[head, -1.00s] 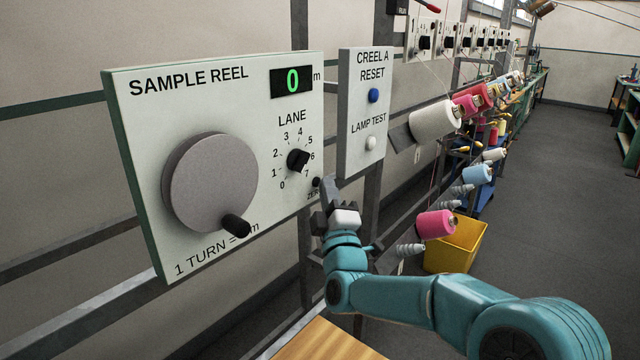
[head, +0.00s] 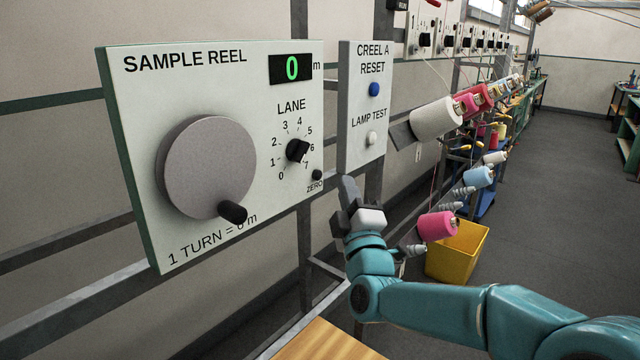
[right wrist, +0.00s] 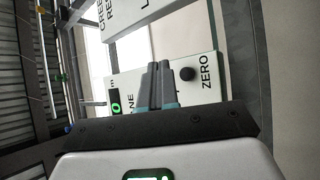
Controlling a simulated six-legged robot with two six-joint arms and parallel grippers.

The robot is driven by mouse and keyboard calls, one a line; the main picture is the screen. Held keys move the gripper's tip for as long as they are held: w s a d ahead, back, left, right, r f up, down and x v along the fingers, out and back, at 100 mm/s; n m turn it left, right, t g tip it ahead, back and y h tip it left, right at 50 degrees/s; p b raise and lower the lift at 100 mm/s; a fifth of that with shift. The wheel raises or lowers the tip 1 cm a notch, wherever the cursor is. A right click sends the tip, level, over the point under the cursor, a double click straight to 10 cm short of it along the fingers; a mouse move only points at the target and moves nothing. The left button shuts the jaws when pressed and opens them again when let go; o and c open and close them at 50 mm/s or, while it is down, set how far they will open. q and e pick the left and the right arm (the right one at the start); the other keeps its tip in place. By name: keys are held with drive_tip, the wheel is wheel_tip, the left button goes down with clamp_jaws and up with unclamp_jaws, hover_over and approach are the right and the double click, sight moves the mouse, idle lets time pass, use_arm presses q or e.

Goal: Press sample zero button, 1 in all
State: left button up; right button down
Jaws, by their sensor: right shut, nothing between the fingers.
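The sample reel panel (head: 250,110) is a pale board with a big grey wheel, a lane dial and a green display (head: 291,68) reading 0. The small dark zero button (head: 317,175) is at its lower right, above the word ZERO. In the right wrist view the button (right wrist: 187,74) shows as a dark round knob beside the fingers. My right gripper (head: 348,188) is shut and empty, to the right of the button and slightly below it, apart from it. Its closed fingers (right wrist: 158,84) also show in the right wrist view. My left gripper is not in view.
The Creel A reset panel (head: 362,110) with a blue and a white button stands just right of the reel panel. Yarn cones (head: 435,120) stick out further right, above a yellow bin (head: 457,252). A wooden surface (head: 325,342) is at the bottom. Open floor lies to the right.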

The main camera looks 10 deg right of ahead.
drive_tip(key=shift+s+d+b, duration=0.5)
drive_tip(key=shift+s+d, duration=0.15)
drive_tip(key=shift+s, duration=0.2)
